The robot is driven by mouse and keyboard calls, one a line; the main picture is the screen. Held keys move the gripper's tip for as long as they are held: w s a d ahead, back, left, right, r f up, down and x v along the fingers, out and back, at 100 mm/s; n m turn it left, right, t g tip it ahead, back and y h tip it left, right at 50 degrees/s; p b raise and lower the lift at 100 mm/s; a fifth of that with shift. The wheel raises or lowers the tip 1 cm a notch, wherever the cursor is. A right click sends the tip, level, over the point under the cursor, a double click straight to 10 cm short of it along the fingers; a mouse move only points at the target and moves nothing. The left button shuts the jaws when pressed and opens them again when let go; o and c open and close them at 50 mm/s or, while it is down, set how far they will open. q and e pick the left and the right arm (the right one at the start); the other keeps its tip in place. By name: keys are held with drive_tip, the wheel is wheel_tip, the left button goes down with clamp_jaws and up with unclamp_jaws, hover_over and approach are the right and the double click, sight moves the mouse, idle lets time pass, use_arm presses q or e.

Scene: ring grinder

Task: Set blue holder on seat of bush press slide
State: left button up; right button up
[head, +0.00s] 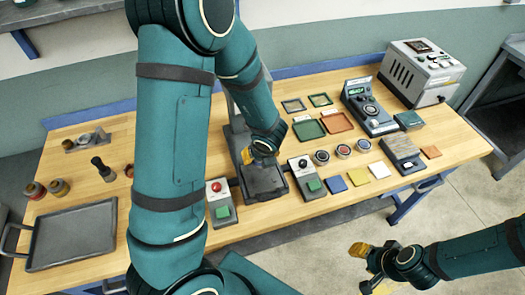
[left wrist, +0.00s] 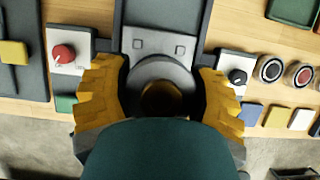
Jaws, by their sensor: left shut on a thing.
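The bush press slide (head: 266,184) is a dark grey block at the front middle of the bench, in front of the press column (head: 238,140). My left gripper (head: 258,157) is low over it, largely hidden by its own arm. In the left wrist view my left gripper's yellow fingers (left wrist: 160,100) stand wide on either side of a grey round part (left wrist: 161,68) with a brown round centre (left wrist: 160,98). A teal shape covers the lower middle there. I cannot make out the blue holder or its contact with the seat. My right gripper (head: 369,268) is open and empty, off the bench's front.
A box with a red knob (head: 218,202) and one with a black knob (head: 305,177) flank the slide closely. A large grey tray (head: 72,236) lies at left. Small round pots, coloured tiles and a grey machine (head: 420,72) stand at right.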

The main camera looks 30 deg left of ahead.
sight(260, 171)
use_arm(q)
drive_tip(key=shift+f, duration=0.2)
drive_tip(key=shift+w+f+b, duration=0.1)
drive_tip(key=shift+f+b, duration=0.6)
drive_tip(key=shift+f, duration=0.2)
drive_tip(key=shift+f+b, duration=1.2)
drive_tip(key=shift+f, duration=0.2)
drive_tip(key=shift+f+b, duration=1.2)
drive_tip(key=shift+b, duration=0.1)
drive_tip(key=o, duration=1.4)
